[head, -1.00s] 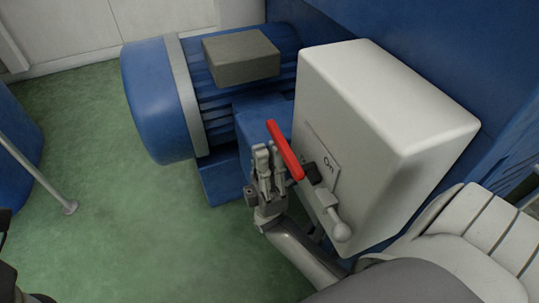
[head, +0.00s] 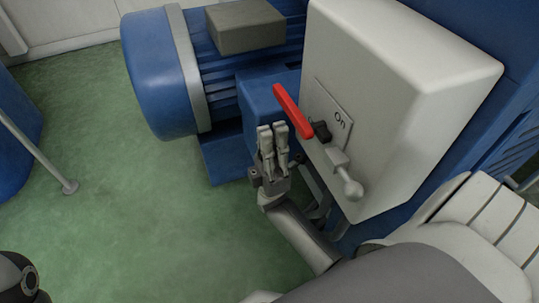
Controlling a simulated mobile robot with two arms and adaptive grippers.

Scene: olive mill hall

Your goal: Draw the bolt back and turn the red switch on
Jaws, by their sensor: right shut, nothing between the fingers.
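The red switch (head: 292,111) is a long handle on the front of a white box, tilted with its upper end to the left. A plate (head: 334,117) marked "On" is behind it. The bolt (head: 347,178), a grey bar with a round knob, sits just below the switch on the same face. My right gripper (head: 272,134) is shut and empty, pointing up, just left of and below the red handle, with a small gap visible between them. My left gripper is not in view; a dark rounded part of mine shows at the bottom left.
The white box (head: 419,58) stands against blue machinery. A blue motor (head: 160,75) with a grey terminal box (head: 246,26) is behind at the left. A white slatted part (head: 487,215) is at the right. The green floor (head: 130,210) at left is clear around a thin grey post (head: 44,156).

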